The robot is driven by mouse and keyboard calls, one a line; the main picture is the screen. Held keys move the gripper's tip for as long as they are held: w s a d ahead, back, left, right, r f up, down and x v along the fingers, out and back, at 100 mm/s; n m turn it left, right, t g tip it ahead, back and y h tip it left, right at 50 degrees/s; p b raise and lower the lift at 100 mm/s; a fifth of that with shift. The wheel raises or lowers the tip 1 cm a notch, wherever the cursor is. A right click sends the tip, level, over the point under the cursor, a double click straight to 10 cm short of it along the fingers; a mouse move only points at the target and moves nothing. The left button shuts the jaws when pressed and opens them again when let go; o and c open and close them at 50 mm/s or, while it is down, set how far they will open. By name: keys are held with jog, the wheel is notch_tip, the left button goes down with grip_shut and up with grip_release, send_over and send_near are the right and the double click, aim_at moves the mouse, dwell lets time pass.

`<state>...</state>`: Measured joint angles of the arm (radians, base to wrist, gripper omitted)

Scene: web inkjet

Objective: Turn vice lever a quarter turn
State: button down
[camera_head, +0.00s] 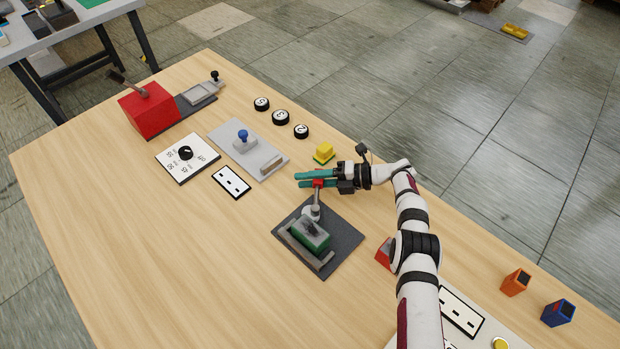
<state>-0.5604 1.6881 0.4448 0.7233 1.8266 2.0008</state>
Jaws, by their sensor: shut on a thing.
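The vice (309,238) stands on a dark grey square plate (343,233) near the middle of the wooden table, with a green block-like part between its grey jaws. Its lever (313,211) rises from the back of the vice towards my gripper and has a red end (318,183). My gripper (299,180) has teal fingers, reaches in from the right and points left. Its fingers are shut around the red lever end, which is partly hidden by them.
A red box (148,110) and several black numbered discs (280,117) lie farther back. The table's front left is clear.

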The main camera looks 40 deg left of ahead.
dwell(0.4)
jog(key=c, duration=1)
grip_release()
jog(key=shift+o, duration=0.2)
jog(key=shift+r, duration=0.1)
